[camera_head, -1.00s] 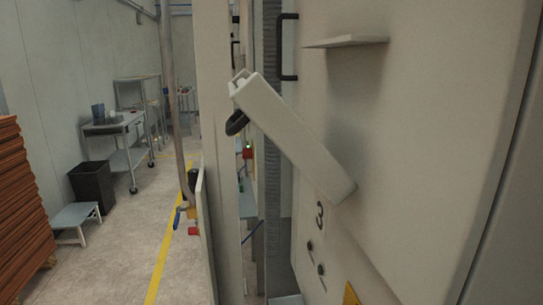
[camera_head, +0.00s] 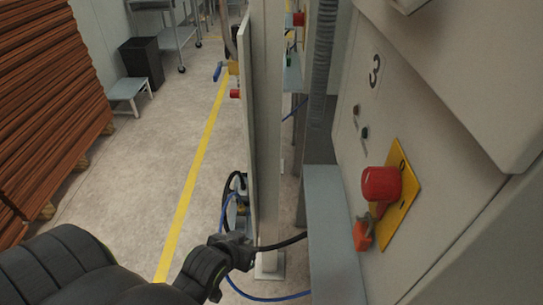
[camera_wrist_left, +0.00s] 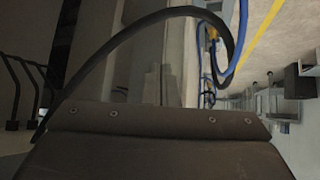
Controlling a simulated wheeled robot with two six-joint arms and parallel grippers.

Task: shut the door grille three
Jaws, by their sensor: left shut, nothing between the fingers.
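A pale machine cabinet (camera_head: 400,100) marked with a black 3 (camera_head: 375,70) fills the right of the head view. A thin upright panel (camera_head: 248,130), seen edge-on beside a pale post (camera_head: 267,130), may be an open door; I cannot tell whether it is grille three. My black left arm comes in from the lower left. Its left gripper (camera_head: 235,250) is low in front of the post, shut and empty; its fingertips are hard to make out. In the left wrist view a dark plate with screws fills the bottom, and no fingers show. My right gripper is not in view.
A red rotary switch (camera_head: 382,184) on a yellow plate (camera_head: 404,190) sticks out of the cabinet. Black and blue cables (camera_head: 232,205) hang near the panel's foot. Stacked brown boards (camera_head: 50,100) stand left. Floor around the yellow line (camera_head: 200,160) is clear.

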